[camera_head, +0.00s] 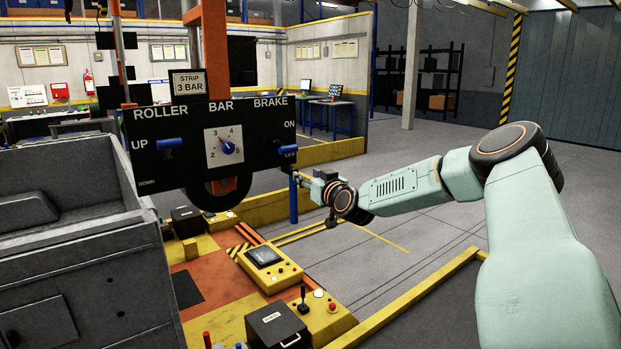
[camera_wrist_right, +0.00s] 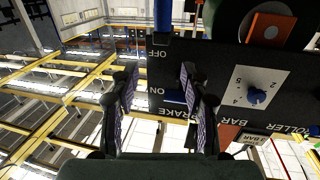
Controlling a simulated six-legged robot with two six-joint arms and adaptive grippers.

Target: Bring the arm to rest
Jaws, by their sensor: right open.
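My right arm (camera_head: 400,185) reaches in from the right, and its gripper (camera_head: 301,180) is by the lower right corner of the black control panel (camera_head: 180,175). In the right wrist view the gripper (camera_wrist_right: 158,88) has its two fingers apart with nothing held between them, in front of the upside-down panel. The blue roller lever (camera_head: 169,143) is at UP. The bar dial (camera_head: 227,147) has a blue knob. My left gripper is not in view.
A yellow console (camera_head: 268,263) with a screen, a joystick (camera_head: 303,297) and a black box (camera_head: 277,326) stand below. A grey bin (camera_head: 70,220) is at left. Open floor lies behind and right, with a yellow rail (camera_head: 400,305) in front.

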